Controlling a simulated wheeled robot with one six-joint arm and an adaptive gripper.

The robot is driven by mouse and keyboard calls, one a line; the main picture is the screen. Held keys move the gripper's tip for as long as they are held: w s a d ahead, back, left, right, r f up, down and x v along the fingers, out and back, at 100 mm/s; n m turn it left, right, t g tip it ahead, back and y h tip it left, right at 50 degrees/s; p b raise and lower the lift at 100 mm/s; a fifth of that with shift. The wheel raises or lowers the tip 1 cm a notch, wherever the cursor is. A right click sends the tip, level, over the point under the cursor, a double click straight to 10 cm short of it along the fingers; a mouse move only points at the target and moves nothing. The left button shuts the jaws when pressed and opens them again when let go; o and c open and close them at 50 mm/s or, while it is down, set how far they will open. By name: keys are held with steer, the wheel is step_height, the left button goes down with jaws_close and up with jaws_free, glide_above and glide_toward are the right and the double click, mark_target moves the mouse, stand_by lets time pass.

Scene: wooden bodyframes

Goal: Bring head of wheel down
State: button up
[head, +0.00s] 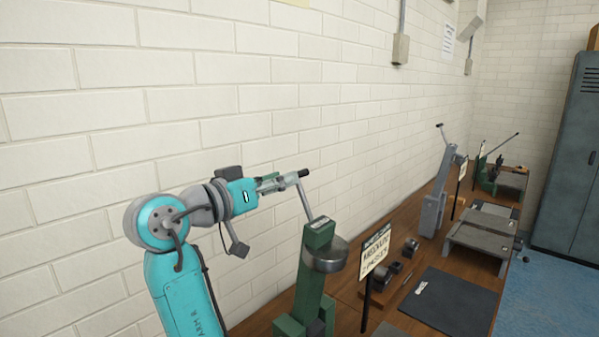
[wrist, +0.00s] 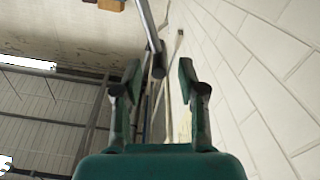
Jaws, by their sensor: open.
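A green bench machine (head: 318,236) stands on the bench, with a round grey metal wheel (head: 326,254) at its head. A thin metal lever (head: 306,202) rises from the head and ends in a black grip (head: 303,173). My gripper (head: 280,181) is raised by the wall, with its fingers at the lever's top end. In the wrist view my gripper (wrist: 160,89) is open. The lever (wrist: 148,28) comes down from the top, and its dark end (wrist: 158,73) shows between the two fingertips. Whether a finger touches it I cannot tell. The wheel is outside the wrist view.
The white brick wall (head: 250,100) runs close behind my arm. A sign on a stand (head: 375,252), a dark mat (head: 450,300) and a grey lever machine (head: 436,205) are on the wooden bench to the right. A grey locker (head: 570,160) stands far right.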

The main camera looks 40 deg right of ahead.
mark_target(307, 170)
steer(key=d, duration=0.6)
steer(key=shift+d, duration=0.3)
jaws_close()
